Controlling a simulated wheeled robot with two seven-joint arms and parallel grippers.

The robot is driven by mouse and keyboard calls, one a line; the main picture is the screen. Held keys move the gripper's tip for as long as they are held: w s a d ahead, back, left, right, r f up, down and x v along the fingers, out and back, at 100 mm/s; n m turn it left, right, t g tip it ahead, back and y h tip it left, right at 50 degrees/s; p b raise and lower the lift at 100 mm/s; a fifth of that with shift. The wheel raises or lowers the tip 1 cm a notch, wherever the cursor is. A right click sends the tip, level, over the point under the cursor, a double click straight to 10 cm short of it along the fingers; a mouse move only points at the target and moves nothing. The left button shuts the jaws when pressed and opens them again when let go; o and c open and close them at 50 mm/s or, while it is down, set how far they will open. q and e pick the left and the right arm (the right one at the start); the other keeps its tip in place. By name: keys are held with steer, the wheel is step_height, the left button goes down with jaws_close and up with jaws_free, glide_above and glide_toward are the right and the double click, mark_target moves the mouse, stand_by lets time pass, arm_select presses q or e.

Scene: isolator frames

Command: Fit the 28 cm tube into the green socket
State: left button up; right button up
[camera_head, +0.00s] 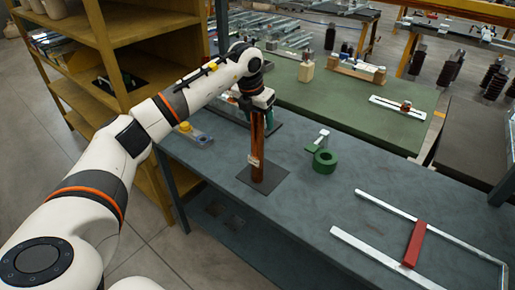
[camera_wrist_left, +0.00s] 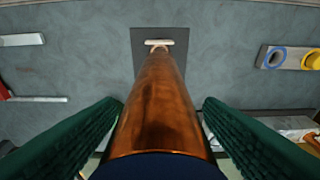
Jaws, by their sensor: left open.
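A copper-brown tube (camera_head: 257,138) stands upright on a dark square plate (camera_head: 268,182) on the grey-blue table, with a pale band or clip near its foot. My left gripper (camera_head: 258,103) is at its upper part. In the left wrist view the green fingers (camera_wrist_left: 162,112) are open, one on each side of the tube (camera_wrist_left: 160,85), with a small gap visible on both sides. A green ring (camera_head: 325,161), which looks like the green socket, lies on the table to the right of the tube. My right gripper is not in view.
A white rail frame with a red crossbar (camera_head: 415,243) lies at the right front. A grey plate with yellow and blue rings (camera_head: 197,136) lies left of the tube. A wooden shelf (camera_head: 150,60) stands at the left, a green-topped table (camera_head: 350,105) behind.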

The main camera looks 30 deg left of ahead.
arm_select(q)
jaws_close()
steer(key=shift+r, duration=0.2)
stand_by(0.3)
